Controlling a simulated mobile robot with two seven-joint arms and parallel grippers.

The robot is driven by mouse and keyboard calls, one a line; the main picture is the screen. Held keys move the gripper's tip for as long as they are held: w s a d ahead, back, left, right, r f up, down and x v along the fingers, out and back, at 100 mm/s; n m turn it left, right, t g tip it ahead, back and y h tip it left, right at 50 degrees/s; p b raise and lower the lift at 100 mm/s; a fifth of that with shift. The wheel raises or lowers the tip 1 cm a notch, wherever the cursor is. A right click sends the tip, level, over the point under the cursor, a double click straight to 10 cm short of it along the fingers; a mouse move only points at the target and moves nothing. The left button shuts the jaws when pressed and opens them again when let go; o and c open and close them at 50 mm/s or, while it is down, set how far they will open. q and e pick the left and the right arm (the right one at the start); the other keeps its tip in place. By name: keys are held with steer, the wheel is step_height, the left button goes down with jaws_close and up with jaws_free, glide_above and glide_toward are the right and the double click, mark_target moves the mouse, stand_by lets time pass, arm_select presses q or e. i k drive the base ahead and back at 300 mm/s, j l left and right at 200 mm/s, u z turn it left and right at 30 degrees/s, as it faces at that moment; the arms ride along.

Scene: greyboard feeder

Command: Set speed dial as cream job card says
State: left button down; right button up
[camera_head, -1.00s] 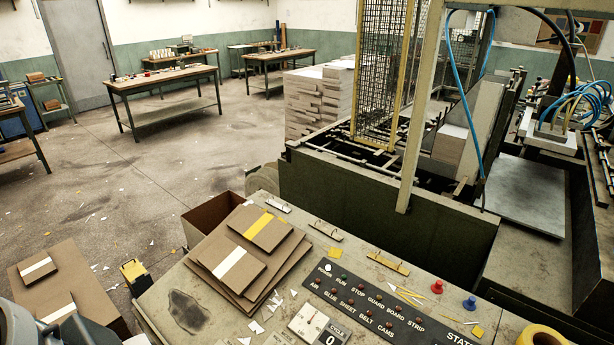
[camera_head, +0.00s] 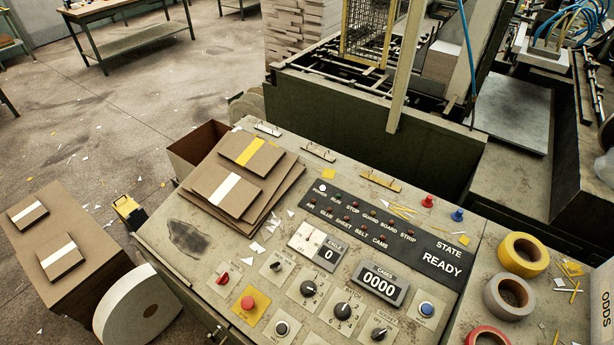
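The sloping control panel (camera_head: 215,290) carries several black dials. One dial (camera_head: 308,288) is left of the middle. A smaller dial (camera_head: 277,266) sits up and left, and another (camera_head: 378,333) is at lower right. The small labels are too blurred for me to tell which is the speed dial. No cream job card can be made out for certain. Pale strips with clips (camera_head: 268,129), (camera_head: 318,152) and a yellowish one (camera_head: 381,180) lie along the panel's back edge. Neither of my grippers is in view.
The display (camera_head: 442,262) reads STATE READY; the cases counter (camera_head: 380,284) reads 0000. A red stop button (camera_head: 248,303) and a blue button (camera_head: 425,309) flank the dials. Banded board stacks (camera_head: 240,166) lie at the panel's back left. Tape rolls (camera_head: 522,255) are at right.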

mark_target(308, 289)
steer(key=i+j+z, duration=0.15)
steer(key=k+l, duration=0.3)
steer(key=l, duration=0.15)
steer(key=k+l+z, duration=0.1)
steer(key=k+l, duration=0.25)
steer(key=k+l+z, duration=0.4)
